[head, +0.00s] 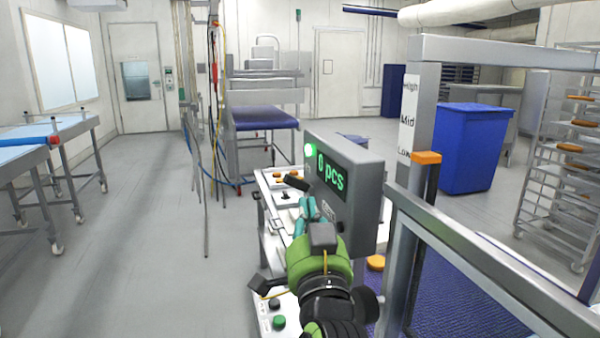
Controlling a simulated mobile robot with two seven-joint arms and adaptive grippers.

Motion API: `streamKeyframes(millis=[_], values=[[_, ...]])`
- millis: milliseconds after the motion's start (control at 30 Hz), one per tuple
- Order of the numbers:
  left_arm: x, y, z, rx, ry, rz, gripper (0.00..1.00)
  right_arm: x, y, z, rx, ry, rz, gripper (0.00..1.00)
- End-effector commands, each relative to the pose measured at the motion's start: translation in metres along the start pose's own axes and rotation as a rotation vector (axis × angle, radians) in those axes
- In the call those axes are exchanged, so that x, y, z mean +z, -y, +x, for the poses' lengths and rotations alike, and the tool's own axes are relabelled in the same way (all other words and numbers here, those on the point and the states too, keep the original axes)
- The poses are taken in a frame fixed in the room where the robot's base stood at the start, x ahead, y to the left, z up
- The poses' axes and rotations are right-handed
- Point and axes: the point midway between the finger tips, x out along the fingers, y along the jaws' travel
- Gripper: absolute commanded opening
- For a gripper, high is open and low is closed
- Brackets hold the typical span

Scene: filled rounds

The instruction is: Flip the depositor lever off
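The depositor's white control panel (268,184) stands in front of me, partly behind a grey display (360,208) that reads "0 pcs" with a lit green lamp (310,150). A short black lever handle (297,183) sticks up at a tilt over the panel, left of the display. My own arm and the display hide part of the panel.
A metal frame with an orange-topped slider (426,157) beside High, Mid and Low labels stands close on the right. A blue bin (475,148) and a tray rack (560,150) are behind it. Green (278,321) and black buttons sit low on the machine.

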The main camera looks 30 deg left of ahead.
Motion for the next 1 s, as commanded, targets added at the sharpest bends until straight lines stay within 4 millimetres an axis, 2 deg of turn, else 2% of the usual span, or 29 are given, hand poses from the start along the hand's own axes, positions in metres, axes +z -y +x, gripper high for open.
streamKeyframes(millis=[33,133,367,800,1000], values=[[0.0,0.0,0.0,0.0,0.0,0.0,0.0,0.01,-0.004,-0.001,0.005,0.016,-0.001,0.4],[0.0,0.0,0.0,0.0,0.0,0.001,0.0,0.021,-0.008,-0.001,0.01,0.034,-0.001,0.4],[-0.001,0.0,0.007,-0.001,0.0,0.004,0.0,0.02,-0.009,-0.005,0.012,0.034,0.001,0.4],[-0.002,0.002,0.081,-0.001,0.001,0.004,0.0,0.001,-0.001,-0.037,0.001,0.006,0.006,0.4],[0.0,0.0,0.098,0.001,0.001,0.002,0.0,0.0,0.001,-0.043,-0.001,0.007,0.006,0.4]])
